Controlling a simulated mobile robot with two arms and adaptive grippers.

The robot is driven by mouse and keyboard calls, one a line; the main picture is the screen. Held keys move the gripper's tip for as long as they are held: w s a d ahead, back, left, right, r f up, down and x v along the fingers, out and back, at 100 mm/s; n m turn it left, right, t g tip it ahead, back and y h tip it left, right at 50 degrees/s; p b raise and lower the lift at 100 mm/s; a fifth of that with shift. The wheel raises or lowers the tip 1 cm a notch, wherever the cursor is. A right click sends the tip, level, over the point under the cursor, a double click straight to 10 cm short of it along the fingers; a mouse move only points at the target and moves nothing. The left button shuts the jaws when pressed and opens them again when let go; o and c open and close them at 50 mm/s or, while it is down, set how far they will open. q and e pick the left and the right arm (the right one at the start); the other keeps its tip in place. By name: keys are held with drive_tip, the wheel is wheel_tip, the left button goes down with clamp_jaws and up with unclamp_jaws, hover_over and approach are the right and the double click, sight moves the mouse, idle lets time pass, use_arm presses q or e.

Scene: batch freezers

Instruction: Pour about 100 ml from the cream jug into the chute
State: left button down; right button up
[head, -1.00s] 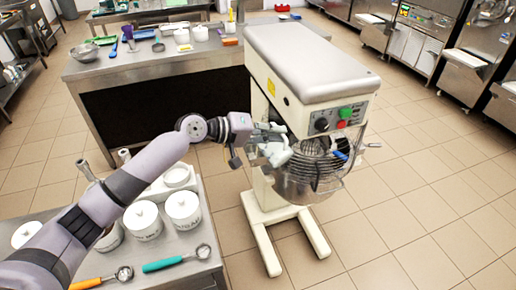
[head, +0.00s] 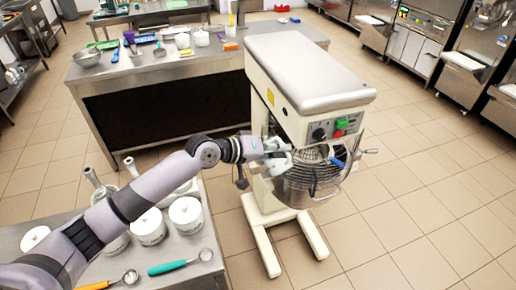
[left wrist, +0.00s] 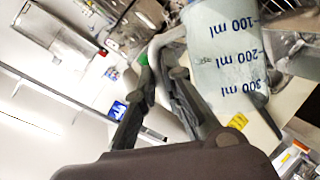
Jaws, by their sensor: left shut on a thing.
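The cream jug (left wrist: 225,45) is a translucent, whitish measuring jug with blue ml marks, seen close up in the left wrist view. My left gripper (left wrist: 165,75) is shut on its handle. In the head view, this gripper (head: 264,152) holds the jug (head: 279,161) beside the mixer's bowl guard, at its left. The jug is small there and partly hidden by the gripper. I cannot tell its exact tilt or cream level, and no stream shows. The chute cannot be clearly made out at the guard (head: 318,170). My right gripper is not in view.
The mixer (head: 310,75) stands on the tiled floor with its metal bowl (head: 305,192) below the guard. A steel counter (head: 160,68) with utensils is behind. Floor at right is clear.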

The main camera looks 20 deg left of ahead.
use_arm(q)
drive_tip(key=shift+f, duration=0.15)
drive_tip(key=shift+w+a+f, duration=0.1)
drive_tip(key=shift+w, duration=0.05)
idle(0.4)
drive_tip(key=p, duration=0.2)
drive_tip(key=shift+s+d+r+m+y+p, duration=0.3)
drive_tip(key=shift+d+r+m+p, duration=0.05)
drive_tip(key=shift+m+p, duration=0.05)
drive_tip(key=shift+s+d+f+p, duration=0.15)
drive_tip(key=shift+f+p, duration=0.1)
drive_tip(key=shift+p, duration=0.15)
drive_tip(key=shift+s+d+f+m, duration=0.1)
drive_tip(key=shift+d+f+m, duration=0.05)
drive_tip(key=shift+f+m, duration=0.2)
drive_tip(key=shift+d+f+m+t+y, duration=0.1)
drive_tip(key=shift+f+m+t+y, duration=0.2)
drive_tip(key=shift+f+y, duration=0.15)
